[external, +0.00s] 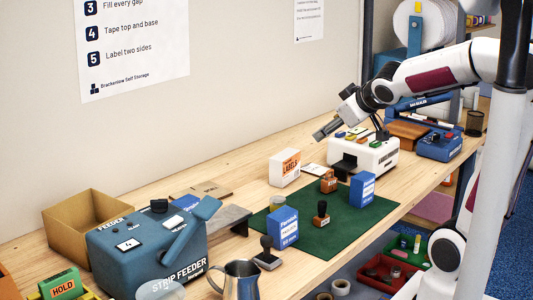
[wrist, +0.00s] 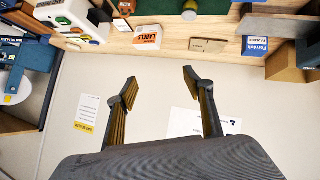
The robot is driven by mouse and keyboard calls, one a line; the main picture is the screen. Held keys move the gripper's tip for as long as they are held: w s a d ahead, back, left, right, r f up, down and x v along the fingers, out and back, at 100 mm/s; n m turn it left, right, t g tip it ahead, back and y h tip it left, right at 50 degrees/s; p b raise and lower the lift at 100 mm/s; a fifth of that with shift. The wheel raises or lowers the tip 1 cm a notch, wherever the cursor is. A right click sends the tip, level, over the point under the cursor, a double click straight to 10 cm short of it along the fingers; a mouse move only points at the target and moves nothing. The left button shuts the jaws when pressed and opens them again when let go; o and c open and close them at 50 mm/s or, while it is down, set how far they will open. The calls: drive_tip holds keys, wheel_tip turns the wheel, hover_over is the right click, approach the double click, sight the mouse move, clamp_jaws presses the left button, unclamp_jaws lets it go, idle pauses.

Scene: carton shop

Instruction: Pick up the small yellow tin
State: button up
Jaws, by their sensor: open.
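A small yellow tin (external: 277,203) stands near the left edge of the green mat (external: 350,225), partly hidden behind a blue and white box (external: 283,228). My gripper (external: 325,131) is high above the bench near the wall, up and to the right of the tin and well apart from it. In the wrist view my gripper (wrist: 159,84) shows two spread fingers with nothing between them.
A white machine (external: 364,155) sits behind the mat. A blue strip feeder (external: 150,250), an open carton (external: 88,218) and a metal jug (external: 238,280) occupy the left and front.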

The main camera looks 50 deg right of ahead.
drive_tip(key=w+d+n+t, duration=0.2)
drive_tip(key=w+d, duration=0.2)
drive_tip(key=w, duration=0.5)
drive_tip(key=n+g+y, duration=0.2)
drive_tip(key=n+y, duration=0.5)
drive_tip(key=y, duration=0.6)
hover_over(276, 202)
drive_tip(key=s+d, duration=0.2)
drive_tip(key=d, duration=0.3)
wheel_tip(276, 202, down, 18)
drive_tip(key=r, duration=0.1)
drive_tip(key=shift+s+a+f, duration=0.1)
drive_tip(key=shift+a+f, duration=0.1)
drive_tip(key=shift+f, duration=0.05)
drive_tip(key=shift+f, duration=1.75)
